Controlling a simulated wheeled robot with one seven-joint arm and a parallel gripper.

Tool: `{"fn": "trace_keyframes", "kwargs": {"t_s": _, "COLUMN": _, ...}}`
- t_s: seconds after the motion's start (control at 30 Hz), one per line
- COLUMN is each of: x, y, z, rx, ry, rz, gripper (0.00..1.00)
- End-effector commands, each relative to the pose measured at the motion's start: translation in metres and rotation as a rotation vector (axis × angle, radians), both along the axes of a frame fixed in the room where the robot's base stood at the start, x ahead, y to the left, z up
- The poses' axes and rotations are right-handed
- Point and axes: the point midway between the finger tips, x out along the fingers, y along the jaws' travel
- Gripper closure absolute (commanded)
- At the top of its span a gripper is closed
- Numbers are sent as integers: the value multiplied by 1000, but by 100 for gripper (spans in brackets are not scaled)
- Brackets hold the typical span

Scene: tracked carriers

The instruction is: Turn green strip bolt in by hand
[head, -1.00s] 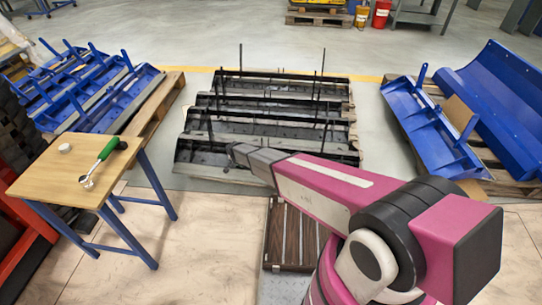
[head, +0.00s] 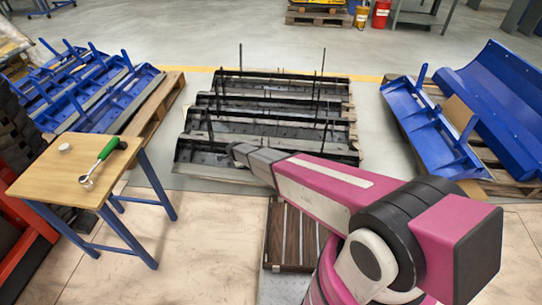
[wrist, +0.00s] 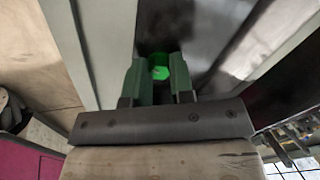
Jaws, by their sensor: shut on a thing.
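The green bolt (wrist: 160,73) shows bright green in the wrist view, at the tips of my gripper (wrist: 157,66). The two green-tinted fingers stand on either side of its head and are shut on it. Behind the bolt is a dark surface (wrist: 205,35) between pale grey rails (wrist: 95,50). How deep the bolt sits is hidden. My gripper and the bolt cannot be made out in the head view.
A wooden table (head: 45,180) with blue legs stands at left, bearing a green-handled ratchet (head: 104,155) and a small white round item (head: 65,148). Black carriers (head: 215,152) lie on a pallet ahead. Blue parts (head: 425,125) lie at right.

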Motion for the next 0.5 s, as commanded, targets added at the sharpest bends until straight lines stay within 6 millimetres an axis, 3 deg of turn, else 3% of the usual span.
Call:
{"fn": "trace_keyframes", "kwargs": {"t_s": 0.27, "x": 0, "y": 0, "z": 1, "rx": 9, "ry": -1, "rz": -26, "gripper": 100}}
{"fn": "trace_keyframes", "kwargs": {"t_s": 0.5, "x": 0, "y": 0, "z": 1, "rx": 92, "ry": -6, "rz": -266, "gripper": 100}}
